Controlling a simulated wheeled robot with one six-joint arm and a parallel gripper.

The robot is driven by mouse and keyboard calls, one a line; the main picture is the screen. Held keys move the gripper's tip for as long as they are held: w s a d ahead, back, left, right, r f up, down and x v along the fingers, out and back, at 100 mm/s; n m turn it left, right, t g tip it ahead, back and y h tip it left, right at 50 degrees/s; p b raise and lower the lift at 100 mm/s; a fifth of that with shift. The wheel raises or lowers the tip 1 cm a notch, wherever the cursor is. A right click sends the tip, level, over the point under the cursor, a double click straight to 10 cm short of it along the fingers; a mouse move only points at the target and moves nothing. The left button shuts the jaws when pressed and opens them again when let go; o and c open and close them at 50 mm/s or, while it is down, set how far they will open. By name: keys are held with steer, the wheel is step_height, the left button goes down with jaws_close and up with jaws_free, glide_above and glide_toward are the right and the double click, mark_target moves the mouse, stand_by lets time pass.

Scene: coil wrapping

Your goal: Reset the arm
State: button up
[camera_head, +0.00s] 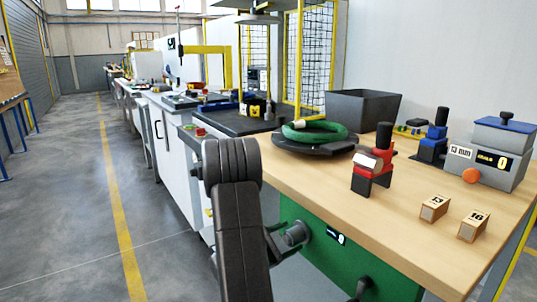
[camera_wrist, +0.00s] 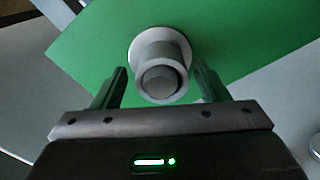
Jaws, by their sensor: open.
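My arm rises in the foreground of the head view, left of the bench's front edge. In the head view the same kind of grey knob (camera_head: 296,233) sticks out of the green bench front (camera_head: 375,277), beside my arm. I cannot tell whether the fingers touch the knob.
The wooden bench top (camera_head: 400,215) holds a green coil (camera_head: 315,131) on a dark turntable, a red and black tool (camera_head: 372,165), small wooden blocks (camera_head: 434,208), a dark bin (camera_head: 362,108) and a grey box with a display (camera_head: 492,155). Open floor (camera_head: 70,200) lies to the left.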

steer(key=shift+w+d, duration=0.1)
steer(key=shift+d, duration=0.1)
steer(key=shift+a, duration=0.1)
steer(key=p+v, duration=0.3)
steer(key=v, duration=1.1)
steer(key=b+x, duration=0.3)
steer(key=x, duration=1.1)
steer(key=shift+d+f, duration=0.1)
steer(key=shift+d, duration=0.1)
steer(key=v, duration=0.3)
steer(key=shift+a, duration=0.25)
steer(key=shift+p+v, duration=0.3)
steer(key=shift+v, duration=0.65)
steer(key=shift+d, duration=0.1)
